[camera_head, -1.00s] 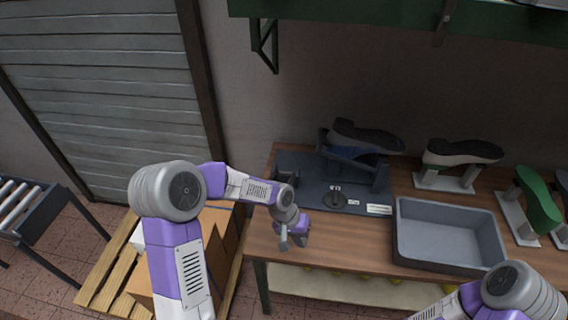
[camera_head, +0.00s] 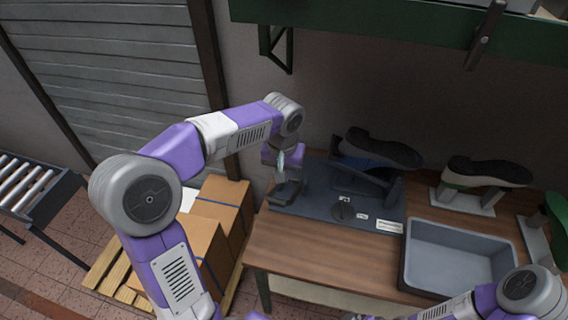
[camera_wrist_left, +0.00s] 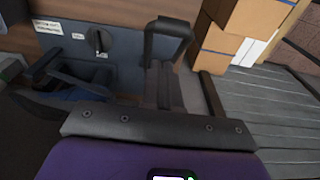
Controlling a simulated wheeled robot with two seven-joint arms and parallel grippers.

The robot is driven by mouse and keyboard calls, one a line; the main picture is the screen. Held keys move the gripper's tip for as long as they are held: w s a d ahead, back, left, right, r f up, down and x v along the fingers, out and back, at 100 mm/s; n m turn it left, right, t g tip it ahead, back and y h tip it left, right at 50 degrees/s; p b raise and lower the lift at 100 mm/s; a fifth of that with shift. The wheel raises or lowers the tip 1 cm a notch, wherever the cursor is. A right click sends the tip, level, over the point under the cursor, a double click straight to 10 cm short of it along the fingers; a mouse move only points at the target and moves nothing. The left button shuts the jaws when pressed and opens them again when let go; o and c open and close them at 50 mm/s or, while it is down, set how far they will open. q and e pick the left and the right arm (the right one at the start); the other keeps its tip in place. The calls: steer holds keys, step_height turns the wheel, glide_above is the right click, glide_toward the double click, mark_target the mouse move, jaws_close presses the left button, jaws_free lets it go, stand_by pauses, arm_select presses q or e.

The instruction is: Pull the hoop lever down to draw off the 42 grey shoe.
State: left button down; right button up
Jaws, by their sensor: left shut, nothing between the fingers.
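The dark grey shoe (camera_head: 382,150) sits sole up on the dark machine (camera_head: 318,202) at the back of the bench. A blue part shows beneath it. The hoop lever (camera_head: 287,190) is a dark loop at the machine's left end; it stands up in the left wrist view (camera_wrist_left: 169,28). My left gripper (camera_head: 281,161) is shut and empty, just above and close to the hoop. Its dark fingers (camera_wrist_left: 164,80) point toward the hoop in the wrist view; I cannot tell whether they touch it. My right arm enters at lower right, with its gripper out of view.
A grey tray (camera_head: 458,254) stands on the bench right of the machine. A black-and-white shoe (camera_head: 486,171) and a green one (camera_head: 557,215) sit on stands farther right. Cardboard boxes (camera_head: 205,245) lie on a pallet at left. A green shelf (camera_head: 420,30) overhangs the back.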

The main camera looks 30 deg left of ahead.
arm_select(q)
steer(key=f, duration=0.4)
steer(key=shift+s+f, duration=0.3)
steer(key=shift+s, duration=0.1)
steer(key=shift+s+d+f+b, duration=0.2)
steer(key=shift+s+f+b, duration=0.15)
steer(key=shift+f, duration=0.35)
arm_select(e)
steer(key=shift+f, duration=0.4)
